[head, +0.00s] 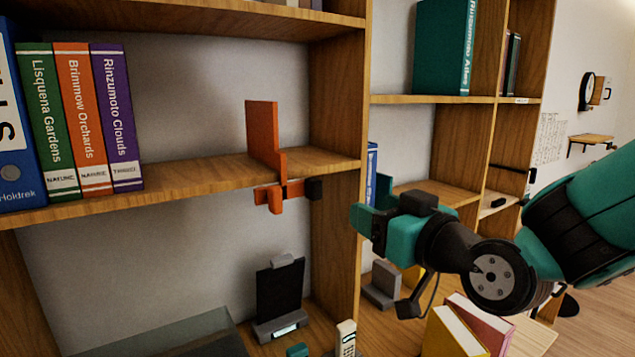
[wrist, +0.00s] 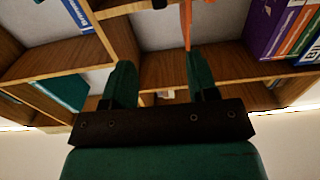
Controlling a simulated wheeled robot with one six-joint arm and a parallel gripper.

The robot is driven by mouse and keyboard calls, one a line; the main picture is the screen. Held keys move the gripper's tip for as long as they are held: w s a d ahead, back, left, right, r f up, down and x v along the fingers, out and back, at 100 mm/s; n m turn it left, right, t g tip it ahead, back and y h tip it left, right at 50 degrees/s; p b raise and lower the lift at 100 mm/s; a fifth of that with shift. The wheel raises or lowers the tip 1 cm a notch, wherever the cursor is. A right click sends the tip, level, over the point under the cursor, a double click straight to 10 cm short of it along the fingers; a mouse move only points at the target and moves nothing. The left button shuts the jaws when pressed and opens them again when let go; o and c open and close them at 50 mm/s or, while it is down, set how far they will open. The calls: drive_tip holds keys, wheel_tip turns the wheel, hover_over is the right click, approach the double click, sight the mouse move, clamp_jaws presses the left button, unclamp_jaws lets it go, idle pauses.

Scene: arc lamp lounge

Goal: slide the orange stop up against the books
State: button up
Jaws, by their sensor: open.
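The orange stop (head: 263,140) stands upright on the shelf board (head: 205,176), with its clamp part and a dark knob over the front edge. The books (head: 85,120) stand in a row at the left: blue, green, orange and purple, the purple one nearest. A wide bare gap lies between it and the stop. My gripper (head: 372,205) is open and empty, to the right of the stop and apart from it in the head view. In the wrist view my gripper (wrist: 160,75) shows both fingers apart; the stop (wrist: 186,22) appears near the right finger's tip, and contact cannot be told.
A wooden upright (head: 337,130) stands just right of the stop. A black device on a stand (head: 279,298) and a handset (head: 346,338) sit on the shelf below.

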sight(317, 184)
drive_tip(key=p+x, duration=0.8)
drive_tip(key=x, duration=0.7)
drive_tip(key=shift+a+r, duration=0.15)
drive_tip(key=shift+w+a, duration=0.4)
drive_tip(key=shift+w, duration=0.2)
drive_tip(key=shift+c, duration=0.4)
clamp_jaws()
drive_tip(key=shift+a, duration=0.1)
